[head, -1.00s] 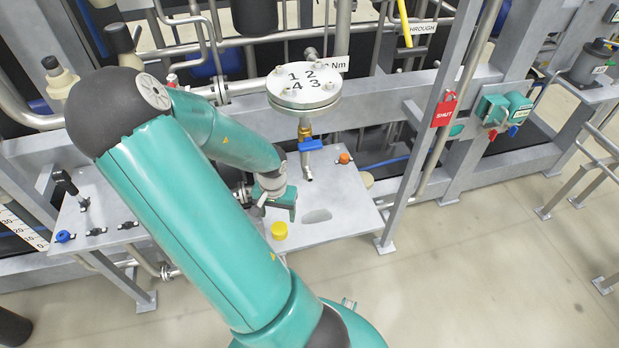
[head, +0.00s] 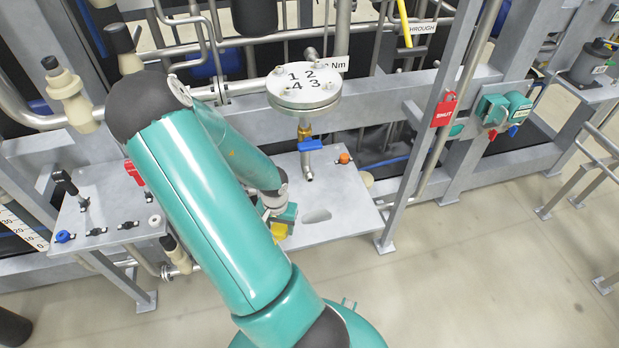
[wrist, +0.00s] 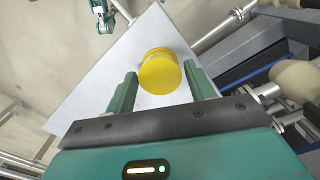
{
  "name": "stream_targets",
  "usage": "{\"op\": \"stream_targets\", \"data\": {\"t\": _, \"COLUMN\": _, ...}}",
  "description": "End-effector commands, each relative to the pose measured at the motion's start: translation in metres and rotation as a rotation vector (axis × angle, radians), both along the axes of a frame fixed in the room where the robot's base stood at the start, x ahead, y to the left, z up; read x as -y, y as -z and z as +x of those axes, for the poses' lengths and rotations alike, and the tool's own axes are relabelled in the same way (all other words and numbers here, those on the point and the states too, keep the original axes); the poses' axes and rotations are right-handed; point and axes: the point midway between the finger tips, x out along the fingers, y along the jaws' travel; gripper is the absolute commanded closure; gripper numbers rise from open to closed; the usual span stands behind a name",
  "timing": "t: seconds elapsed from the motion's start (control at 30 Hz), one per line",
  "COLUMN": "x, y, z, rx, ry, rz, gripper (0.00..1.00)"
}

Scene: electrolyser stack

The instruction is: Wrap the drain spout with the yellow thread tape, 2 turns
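The yellow thread tape (head: 279,230) is a short round roll on the grey shelf, partly covered by my gripper in the head view. In the wrist view the tape (wrist: 160,72) lies in line with the gap of my gripper (wrist: 160,70). The fingers are open, one on each side, with no clear grip on it; I cannot tell how deep the roll sits between them. In the head view my gripper (head: 282,214) is low over the shelf, left of the drain spout. The drain spout (head: 307,168) is a bare metal tube hanging below a blue valve handle (head: 310,145).
A round numbered flange (head: 303,90) overhangs the spout.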

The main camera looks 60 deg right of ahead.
Motion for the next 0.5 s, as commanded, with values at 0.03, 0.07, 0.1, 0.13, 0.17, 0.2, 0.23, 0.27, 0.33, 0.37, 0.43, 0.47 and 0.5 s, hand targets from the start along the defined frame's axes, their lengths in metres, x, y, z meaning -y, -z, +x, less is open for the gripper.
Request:
{"op": "stream_targets", "data": {"t": 0.03, "x": 0.0, "y": 0.0, "z": 0.0, "rx": 0.0, "ry": 0.0, "rz": 0.0, "gripper": 0.56}}
{"op": "stream_targets", "data": {"t": 0.07, "x": 0.0, "y": 0.0, "z": 0.0, "rx": 0.0, "ry": 0.0, "rz": 0.0, "gripper": 0.62}}
{"op": "stream_targets", "data": {"t": 0.1, "x": 0.0, "y": 0.0, "z": 0.0, "rx": 0.0, "ry": 0.0, "rz": 0.0, "gripper": 0.7}}
{"op": "stream_targets", "data": {"t": 0.13, "x": 0.0, "y": 0.0, "z": 0.0, "rx": 0.0, "ry": 0.0, "rz": 0.0, "gripper": 0.73}}
{"op": "stream_targets", "data": {"t": 0.17, "x": 0.0, "y": 0.0, "z": 0.0, "rx": 0.0, "ry": 0.0, "rz": 0.0, "gripper": 0.73}}
{"op": "stream_targets", "data": {"t": 0.2, "x": 0.0, "y": 0.0, "z": 0.0, "rx": 0.0, "ry": 0.0, "rz": 0.0, "gripper": 0.73}}
{"op": "stream_targets", "data": {"t": 0.23, "x": 0.0, "y": 0.0, "z": 0.0, "rx": 0.0, "ry": 0.0, "rz": 0.0, "gripper": 0.73}}
{"op": "stream_targets", "data": {"t": 0.27, "x": 0.0, "y": -0.001, "z": 0.0, "rx": 0.0, "ry": 0.0, "rz": 0.0, "gripper": 0.73}}
{"op": "stream_targets", "data": {"t": 0.33, "x": 0.0, "y": -0.003, "z": 0.0, "rx": 0.001, "ry": -0.001, "rz": 0.0, "gripper": 0.73}}
{"op": "stream_targets", "data": {"t": 0.37, "x": 0.0, "y": -0.005, "z": 0.0, "rx": 0.001, "ry": -0.001, "rz": -0.001, "gripper": 0.73}}
{"op": "stream_targets", "data": {"t": 0.43, "x": 0.0, "y": -0.01, "z": 0.001, "rx": 0.002, "ry": 0.0, "rz": 0.0, "gripper": 0.73}}
{"op": "stream_targets", "data": {"t": 0.47, "x": 0.0, "y": -0.011, "z": 0.001, "rx": 0.002, "ry": -0.002, "rz": 0.0, "gripper": 0.73}}
{"op": "stream_targets", "data": {"t": 0.5, "x": 0.0, "y": -0.014, "z": 0.001, "rx": 0.002, "ry": -0.002, "rz": 0.001, "gripper": 0.73}}
